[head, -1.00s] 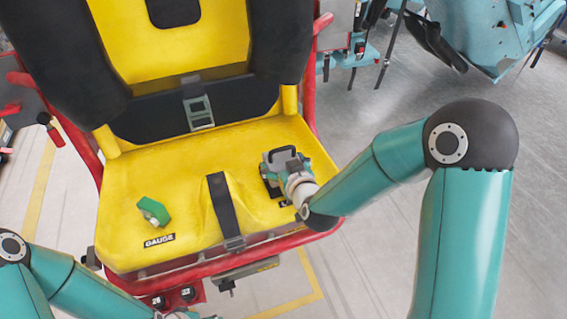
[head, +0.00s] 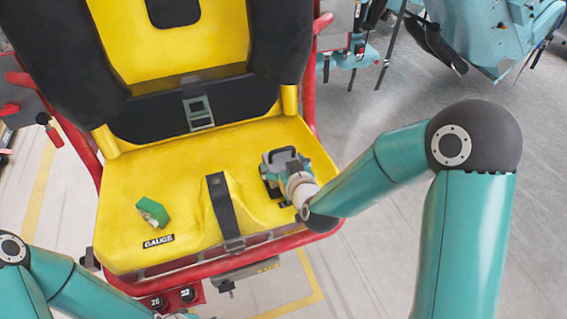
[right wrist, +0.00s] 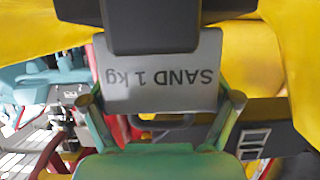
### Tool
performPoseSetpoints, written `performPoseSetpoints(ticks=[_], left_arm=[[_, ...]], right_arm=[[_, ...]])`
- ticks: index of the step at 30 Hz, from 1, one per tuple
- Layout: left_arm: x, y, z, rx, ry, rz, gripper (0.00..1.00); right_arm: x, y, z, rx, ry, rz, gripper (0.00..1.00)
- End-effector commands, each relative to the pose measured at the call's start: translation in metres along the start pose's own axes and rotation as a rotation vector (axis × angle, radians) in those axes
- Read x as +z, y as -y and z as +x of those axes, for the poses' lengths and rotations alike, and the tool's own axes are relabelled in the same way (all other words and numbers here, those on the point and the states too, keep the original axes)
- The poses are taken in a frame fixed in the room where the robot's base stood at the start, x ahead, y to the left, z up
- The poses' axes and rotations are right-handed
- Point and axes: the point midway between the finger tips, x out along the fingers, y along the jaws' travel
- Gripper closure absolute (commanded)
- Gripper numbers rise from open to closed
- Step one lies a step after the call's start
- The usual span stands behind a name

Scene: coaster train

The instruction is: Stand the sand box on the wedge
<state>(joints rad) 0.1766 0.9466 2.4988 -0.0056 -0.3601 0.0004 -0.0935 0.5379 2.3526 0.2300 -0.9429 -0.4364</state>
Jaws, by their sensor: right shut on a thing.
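The sand box (right wrist: 160,75) is grey, with "SAND 1 kg" upside down in the right wrist view. My right gripper (right wrist: 163,105) is shut on it, one finger at each side. In the head view the right gripper (head: 284,172) is low over the right half of the yellow seat, and the box's dark top (head: 287,157) shows just beyond it. Whether the box touches the seat is hidden. A small green block (head: 153,211), possibly the wedge, lies on the seat's left half, apart from the gripper. My left arm is at lower left, its gripper out of frame.
The yellow seat (head: 130,190) has a raised hump with a black strap (head: 222,205) between the green block and my right gripper. A "GAUGE" label (head: 158,241) is near the front edge. The backrest and buckle (head: 199,112) stand behind. Red rails (head: 312,85) flank the seat.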

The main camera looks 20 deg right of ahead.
Motion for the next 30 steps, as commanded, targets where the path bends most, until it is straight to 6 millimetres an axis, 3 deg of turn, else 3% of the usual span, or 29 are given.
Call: performPoseSetpoints(ticks=[20,21,22,30], left_arm=[[0.0,0.003,0.009,0.0,0.0,0.0,0.38],[0.0,0.003,0.008,0.0,0.0,0.0,0.38],[0.0,0.003,0.008,0.0,0.0,0.0,0.38],[0.0,0.003,0.008,0.0,0.0,0.0,0.38]], right_arm=[[0.003,0.0,0.003,0.001,-0.009,-0.001,0.81],[0.002,0.0,0.002,0.001,-0.009,-0.001,0.05],[0.002,0.0,0.002,0.001,-0.009,0.0,0.0],[0.008,0.001,0.002,-0.001,0.006,0.0,0.0]])
